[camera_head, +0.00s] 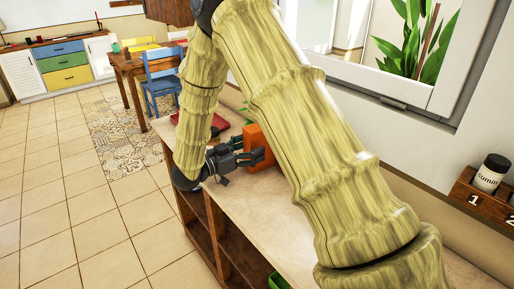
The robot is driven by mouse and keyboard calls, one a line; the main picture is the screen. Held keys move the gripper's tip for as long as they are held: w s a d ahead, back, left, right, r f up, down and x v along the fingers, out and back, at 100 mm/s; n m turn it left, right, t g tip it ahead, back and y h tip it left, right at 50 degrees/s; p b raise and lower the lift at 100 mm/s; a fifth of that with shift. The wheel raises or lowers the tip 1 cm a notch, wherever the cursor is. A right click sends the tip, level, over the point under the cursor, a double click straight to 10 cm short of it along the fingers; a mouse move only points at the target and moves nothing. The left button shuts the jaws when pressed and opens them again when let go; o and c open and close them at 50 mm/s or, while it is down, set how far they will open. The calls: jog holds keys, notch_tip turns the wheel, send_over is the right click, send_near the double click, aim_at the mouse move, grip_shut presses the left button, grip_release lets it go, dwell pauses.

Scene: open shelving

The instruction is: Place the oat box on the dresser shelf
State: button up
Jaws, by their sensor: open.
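An orange box (256,135) stands on the pale top of a low wooden open-shelf unit (262,212). I take it to be the oat box, but no label can be read. My arm hides its right part. My gripper (257,157) is open, low over the top, with its fingers pointing right at the box's near left side. I cannot tell whether the fingers touch the box or reach around it. Open shelf compartments (205,222) show below the top on the left side. I cannot tell which shelf is the dresser shelf.
A red flat item (218,122) lies behind my gripper. A green item (279,283) shows at the bottom edge. A jar (491,173) stands on a numbered wooden rack (478,199) at right. Tiled floor (75,200) on the left is clear. A blue chair (161,78) stands farther back.

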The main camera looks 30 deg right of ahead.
jog(key=shift+w+d+f, duration=0.1)
jog(key=shift+w+d, duration=0.15)
jog(key=shift+d, duration=0.35)
jog(key=shift+w+d+f, duration=0.1)
jog(key=shift+w+d, duration=0.1)
jog(key=shift+d, duration=0.4)
jog(key=shift+s+d+r, duration=0.1)
jog(key=shift+d, duration=0.2)
jog(key=c, duration=1.6)
jog(key=shift+r, duration=0.2)
